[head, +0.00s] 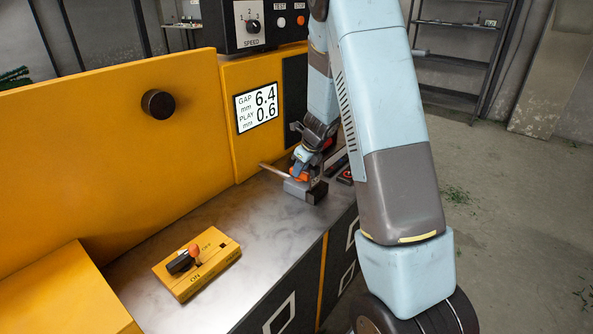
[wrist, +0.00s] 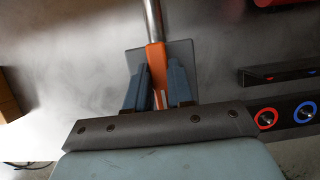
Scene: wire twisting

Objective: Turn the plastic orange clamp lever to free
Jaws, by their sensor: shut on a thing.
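The orange clamp lever (wrist: 156,60) stands between the two blue fingers of my gripper (wrist: 158,85) in the wrist view, and the fingers are shut on it. A metal rod (wrist: 152,18) runs up from the lever's far end. A grey plate (wrist: 182,57) lies behind it. In the head view, my gripper (head: 303,168) is low over the bench. A small orange part of the lever (head: 297,171) shows there beside a grey block (head: 305,190). My wrist partly hides the clamp, so I cannot tell the lever's exact angle.
The grey bench top (head: 130,285) is clear between the clamp and a yellow ON/OFF switch box (head: 218,250). A yellow panel with a dark knob (head: 158,103) rises behind. The display (head: 257,106) reads GAP 6.4 mm, PLAY 0.6 mm. Red-ringed (wrist: 265,118) and blue-ringed (wrist: 305,112) parts sit at right.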

